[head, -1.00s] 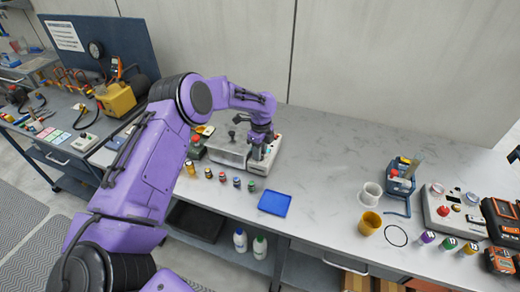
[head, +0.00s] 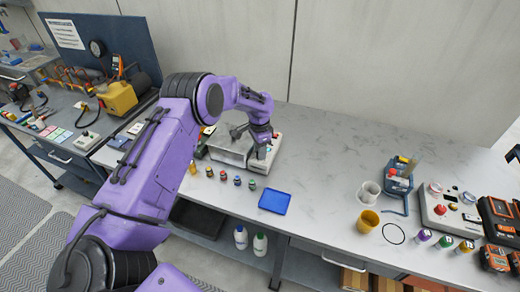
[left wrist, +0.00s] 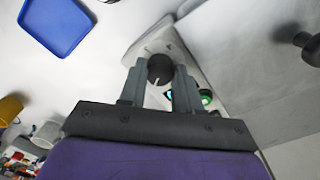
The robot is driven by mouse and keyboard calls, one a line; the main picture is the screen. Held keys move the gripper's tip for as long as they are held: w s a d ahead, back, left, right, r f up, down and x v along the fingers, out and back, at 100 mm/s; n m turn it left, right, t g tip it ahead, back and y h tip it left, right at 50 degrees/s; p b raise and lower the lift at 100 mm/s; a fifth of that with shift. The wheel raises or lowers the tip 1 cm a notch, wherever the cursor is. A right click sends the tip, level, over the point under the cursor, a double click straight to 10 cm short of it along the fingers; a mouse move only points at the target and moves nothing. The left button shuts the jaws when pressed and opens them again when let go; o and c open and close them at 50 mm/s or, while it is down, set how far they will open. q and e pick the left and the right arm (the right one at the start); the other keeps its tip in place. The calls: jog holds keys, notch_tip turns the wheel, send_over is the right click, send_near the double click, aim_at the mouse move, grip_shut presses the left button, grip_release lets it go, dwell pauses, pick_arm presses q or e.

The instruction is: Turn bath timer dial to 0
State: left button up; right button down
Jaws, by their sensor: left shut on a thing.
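The timer dial (left wrist: 160,68) is a round black knob with a white pointer line, on a pale control panel (left wrist: 140,46) in the left wrist view. My left gripper (left wrist: 160,78) has one finger on each side of the dial and is shut on it. In the head view my left gripper (head: 262,153) is over the small white control box (head: 260,166) beside the grey metal bath (head: 228,151). The gripper hides the dial there. A green-lit button (left wrist: 206,97) shows by one finger. I cannot read any scale marks. My right gripper is out of view.
Several small capped bottles (head: 237,181) stand in front of the bath. A blue tray (head: 274,201) lies to the right. Yellow and white cups (head: 368,221) and another control box (head: 450,212) are farther right. The middle of the bench is clear.

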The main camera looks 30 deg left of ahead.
pick_arm(q)
jog(key=n, duration=0.6)
jog(key=shift+w+r, duration=0.1)
jog(key=shift+r, duration=0.05)
jog(key=n, duration=0.5)
jog(key=shift+n+t, duration=0.3)
jog(key=shift+n, duration=0.1)
jog(key=o, duration=0.6)
jog(key=shift+o, duration=0.8)
jog(key=shift+r, duration=0.35)
notch_tip(320, 180, up, 10)
jog(key=b, duration=0.3)
jog(key=shift+a, duration=0.25)
